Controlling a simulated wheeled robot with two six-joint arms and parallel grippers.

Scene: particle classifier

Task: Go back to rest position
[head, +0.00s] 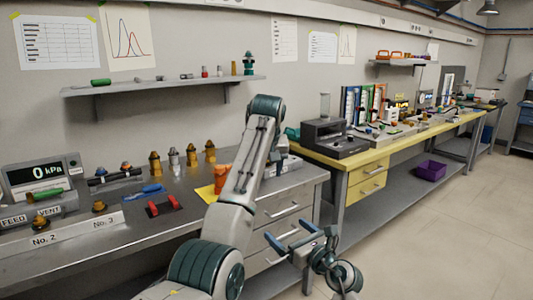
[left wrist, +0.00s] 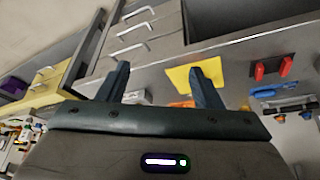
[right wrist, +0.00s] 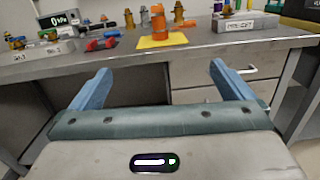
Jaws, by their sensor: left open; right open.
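My right gripper (head: 292,238) is in front of the drawers of the grey bench, low in the head view. Its blue fingers are spread and empty in the right wrist view (right wrist: 148,82), facing the bench front. My left arm rises through the middle of the head view, and I cannot make out its gripper there. In the left wrist view my left gripper (left wrist: 160,72) is open, its fingers apart with nothing between them. One fingertip overlaps the yellow mat (left wrist: 181,79) in that view; I cannot tell how far apart they are.
The grey bench (head: 110,232) holds an orange object (head: 221,178) on the yellow mat, several brass fittings, red handles (head: 164,208) and a pressure display (head: 42,173). A shelf (head: 160,86) hangs above. A yellow bench (head: 345,160) stands right; the floor (head: 440,230) there is open.

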